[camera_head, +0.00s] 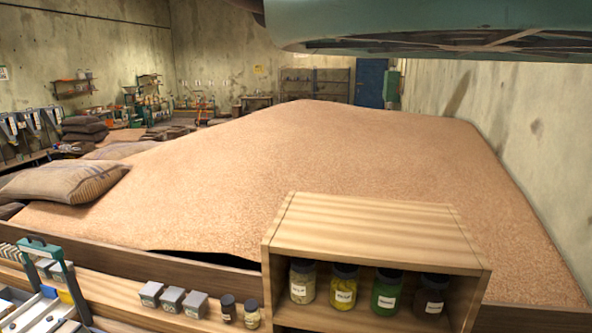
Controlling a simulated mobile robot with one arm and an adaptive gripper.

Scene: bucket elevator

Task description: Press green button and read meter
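I cannot make out a green button or a meter in the head view. A small green box (391,85) is on the far wall at the right, beside a blue door (370,82). It is too small to tell whether it carries a button or a dial. My gripper is not in view.
A large grain heap (300,170) fills the middle. A wooden shelf box (375,235) with several labelled jars (344,287) stands in front. Sacks (65,181) lie at the left. A teal structure (430,22) hangs overhead at the upper right.

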